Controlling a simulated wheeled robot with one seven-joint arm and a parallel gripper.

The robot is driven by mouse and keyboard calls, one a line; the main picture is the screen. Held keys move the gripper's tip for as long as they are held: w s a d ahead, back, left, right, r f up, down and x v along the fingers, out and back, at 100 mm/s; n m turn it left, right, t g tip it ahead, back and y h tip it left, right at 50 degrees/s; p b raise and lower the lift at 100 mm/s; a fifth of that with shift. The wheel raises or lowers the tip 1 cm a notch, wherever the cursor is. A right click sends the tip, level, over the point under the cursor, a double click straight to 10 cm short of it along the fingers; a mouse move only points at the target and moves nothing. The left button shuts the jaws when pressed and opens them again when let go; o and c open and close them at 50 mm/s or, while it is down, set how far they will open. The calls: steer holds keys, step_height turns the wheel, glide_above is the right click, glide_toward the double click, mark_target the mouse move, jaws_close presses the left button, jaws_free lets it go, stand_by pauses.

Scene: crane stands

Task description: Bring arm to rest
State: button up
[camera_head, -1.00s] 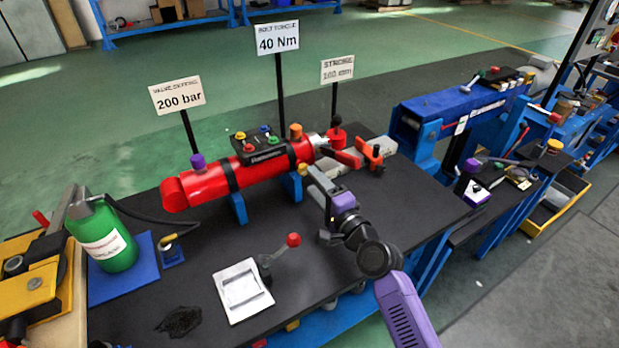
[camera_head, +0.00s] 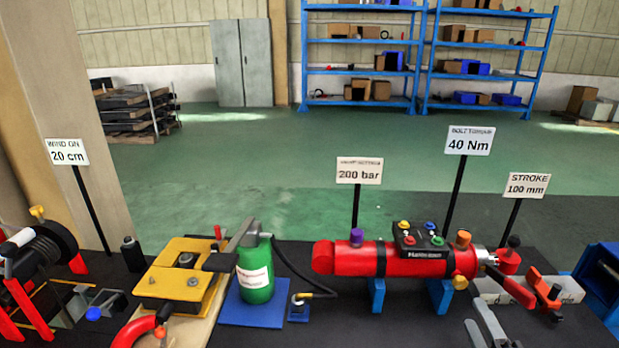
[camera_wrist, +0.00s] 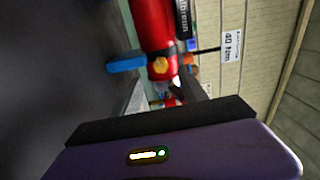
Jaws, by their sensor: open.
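My gripper (camera_head: 478,312) shows at the bottom right of the head view as two grey fingers, apart from each other. It is open, with nothing seen between the fingers. It is in front of the right end of the red cylinder (camera_head: 345,259). The rest of my arm is out of the head view. In the wrist view, a dark bar and a purple housing of my own fill the lower part. The red cylinder with a yellow fitting shows beyond them (camera_wrist: 152,25).
Signs on posts rise behind the cylinder, including the 40 Nm sign (camera_head: 470,141). A green bottle (camera_head: 255,275) and yellow block (camera_head: 180,280) are left. The green floor (camera_head: 270,170) behind the bench is open.

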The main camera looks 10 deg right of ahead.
steer(key=s+a+n+g+y, duration=0.1)
steer(key=s+a+n, duration=0.6)
steer(key=s, duration=0.3)
steer(key=s+a+n+y, duration=0.2)
steer(key=s+a+n, duration=0.5)
steer(key=s, duration=0.4)
steer(key=s+a+n+g+y, duration=0.1)
steer(key=s+a+n+y, duration=0.1)
steer(key=s+a+n, duration=0.5)
steer(key=s+a, duration=0.1)
steer(key=s, duration=0.3)
steer(key=shift+r+g, duration=0.25)
steer(key=shift+g, duration=0.05)
steer(key=shift+a, duration=0.1)
